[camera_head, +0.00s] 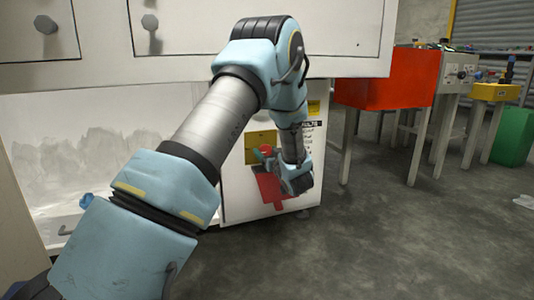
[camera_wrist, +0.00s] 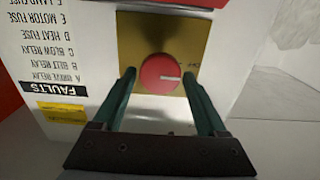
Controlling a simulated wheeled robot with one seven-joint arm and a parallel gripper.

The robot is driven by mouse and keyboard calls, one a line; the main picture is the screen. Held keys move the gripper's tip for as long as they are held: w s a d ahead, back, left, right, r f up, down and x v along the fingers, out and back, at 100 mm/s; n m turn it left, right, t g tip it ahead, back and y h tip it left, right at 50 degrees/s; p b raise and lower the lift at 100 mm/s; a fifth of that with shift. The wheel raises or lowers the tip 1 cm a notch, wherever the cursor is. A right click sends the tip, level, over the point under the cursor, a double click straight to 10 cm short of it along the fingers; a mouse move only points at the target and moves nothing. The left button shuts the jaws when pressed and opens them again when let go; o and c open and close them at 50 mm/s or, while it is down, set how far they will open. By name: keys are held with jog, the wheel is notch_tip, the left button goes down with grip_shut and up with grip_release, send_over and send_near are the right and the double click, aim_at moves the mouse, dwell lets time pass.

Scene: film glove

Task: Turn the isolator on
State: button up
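The isolator is a round red knob (camera_wrist: 159,74) with a white mark, on a brass-coloured plate (camera_wrist: 148,35) fixed to a white cabinet. In the wrist view, which shows the cabinet upside down, the mark lies nearly level and points right, toward small lettering too faint to read surely. My gripper (camera_wrist: 158,71) is open, with one green finger on each side of the knob. Narrow gaps seem to show between fingertips and knob; contact cannot be told. In the head view the knob (camera_head: 266,149) is partly hidden by my gripper (camera_head: 263,157).
A FAULTS list (camera_wrist: 57,91) and a yellow label (camera_wrist: 61,113) are beside the plate. A red panel (camera_head: 271,188) lies below it. White drawers (camera_head: 200,40) overhang above. A red box (camera_head: 385,80) on legs stands right; the floor (camera_head: 400,240) in front is clear.

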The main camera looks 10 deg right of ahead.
jog(key=c, duration=1)
jog(key=shift+r+m+p, duration=0.15)
jog(key=shift+m+p, duration=0.15)
jog(key=shift+p, duration=0.45)
jog(key=shift+r+p, duration=0.1)
jog(key=shift+p, duration=0.4)
jog(key=m+p, duration=0.2)
jog(key=p, duration=0.2)
jog(key=shift+d+m, duration=0.15)
jog(key=shift+m, duration=0.25)
jog(key=m+p, duration=0.4)
jog(key=p, duration=0.1)
jog(key=shift+p, duration=0.4)
jog(key=m+p, duration=0.1)
jog(key=m, duration=0.1)
jog(key=m+p, duration=0.1)
jog(key=m, duration=0.1)
jog(key=m+p, duration=0.1)
jog(key=p, duration=0.1)
jog(key=shift+d+f+m, duration=0.1)
jog(key=shift+f+m, duration=0.2)
jog(key=shift+m, duration=0.1)
jog(key=m, duration=0.1)
jog(key=m+p, duration=0.1)
jog(key=m, duration=0.1)
jog(key=m+p, duration=0.1)
jog(key=shift+f+m, duration=0.25)
jog(key=shift+m, duration=0.05)
